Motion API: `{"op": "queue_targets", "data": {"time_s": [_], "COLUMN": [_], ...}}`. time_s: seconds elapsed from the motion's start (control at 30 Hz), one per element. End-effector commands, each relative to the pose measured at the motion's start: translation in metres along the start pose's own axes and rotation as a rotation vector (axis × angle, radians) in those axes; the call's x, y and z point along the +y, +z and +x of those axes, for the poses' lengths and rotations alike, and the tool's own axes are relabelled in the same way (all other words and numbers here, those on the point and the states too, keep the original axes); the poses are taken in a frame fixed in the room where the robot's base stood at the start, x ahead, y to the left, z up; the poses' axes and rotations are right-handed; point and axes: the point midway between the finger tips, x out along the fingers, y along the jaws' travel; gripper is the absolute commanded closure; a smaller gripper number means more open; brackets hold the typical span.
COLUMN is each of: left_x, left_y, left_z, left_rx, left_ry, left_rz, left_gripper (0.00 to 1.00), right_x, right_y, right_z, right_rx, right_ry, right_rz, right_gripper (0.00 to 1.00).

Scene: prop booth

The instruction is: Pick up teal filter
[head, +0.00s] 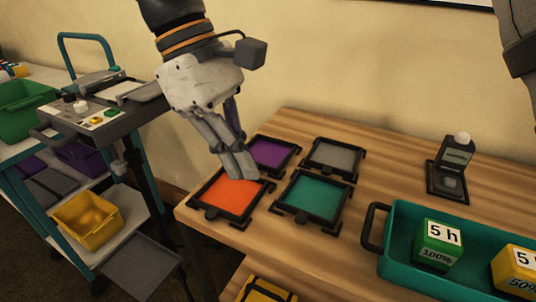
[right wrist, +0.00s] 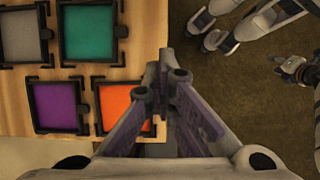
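The teal filter (head: 314,196) is a flat teal square in a black frame, lying on the wooden table at the front right of a group of colored filters. It also shows in the right wrist view (right wrist: 88,34). My right gripper (head: 242,172) hangs over the back right part of the orange filter (head: 229,192), to the left of the teal filter and apart from it. Its fingers come together at the tips, and nothing shows between them. In the right wrist view the orange filter is partly behind the fingers.
A purple filter (head: 270,152) and a grey filter (head: 333,157) lie behind. A teal tray (head: 373,228) with labelled boxes stands at the right. A small dark device (head: 453,160) stands at the back right. A cart with a yellow bin (head: 88,217) is left of the table.

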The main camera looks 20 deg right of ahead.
Motion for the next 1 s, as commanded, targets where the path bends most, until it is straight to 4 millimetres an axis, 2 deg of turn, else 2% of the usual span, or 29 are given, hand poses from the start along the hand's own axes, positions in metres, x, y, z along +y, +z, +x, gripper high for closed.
{"op": "queue_targets", "data": {"time_s": [0.3, 0.37, 0.67, 1.0], "left_x": [0.0001, 0.0001, 0.0001, 0.0000], "left_y": [0.0001, 0.0001, 0.0000, -0.0001], "left_z": [0.0000, 0.0000, 0.0000, -0.0001], "left_rx": [0.000, 0.000, 0.000, 0.000], "left_ry": [0.000, 0.000, 0.000, 0.000], "left_rz": [0.000, 0.000, 0.000, 0.001], "left_gripper": [0.60, 0.60, 0.60, 0.60], "right_x": [-0.0057, -0.0056, -0.0055, -0.0053], "right_y": [-0.0005, -0.0005, -0.0005, -0.0009], "right_z": [-0.0021, -0.0021, -0.0020, -0.0049], "right_rx": [-0.001, -0.001, 0.000, 0.001], "right_ry": [-0.002, -0.002, -0.002, -0.001], "right_rz": [-0.002, -0.002, -0.002, -0.001], "right_gripper": [1.00, 0.88, 0.20, 0.20]}}
